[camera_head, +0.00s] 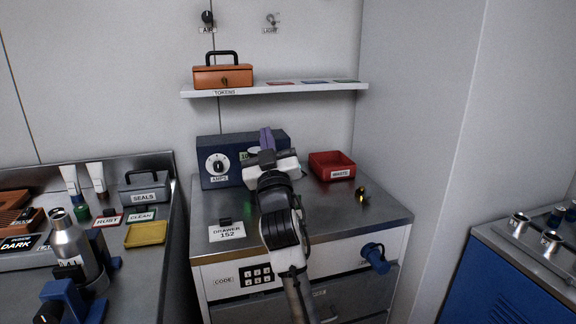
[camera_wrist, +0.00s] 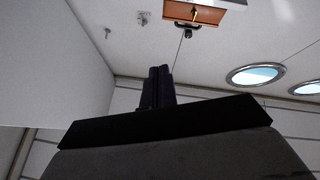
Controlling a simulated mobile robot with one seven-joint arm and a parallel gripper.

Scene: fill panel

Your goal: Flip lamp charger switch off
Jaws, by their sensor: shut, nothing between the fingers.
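A dark blue box (camera_head: 212,178), likely the lamp charger, stands at the back of the metal-topped cabinet. It has a round white dial (camera_head: 217,166) labelled AMPS and a small greenish display, partly covered by my wrist. My gripper (camera_head: 266,138) is in front of the box's right part, its purple-dark fingers pointing up and away. Its fingers also show in the wrist view (camera_wrist: 158,86), together and empty. No charger switch can be made out; my wrist and arm hide part of the box front. Whether the fingers touch the box I cannot tell.
A red tray (camera_head: 331,171) labelled WASTE sits right of the box. A wall shelf (camera_head: 290,89) above holds an orange toolbox (camera_head: 222,77). A DRAWER 152 card (camera_head: 227,232) lies at the front left of the cabinet top.

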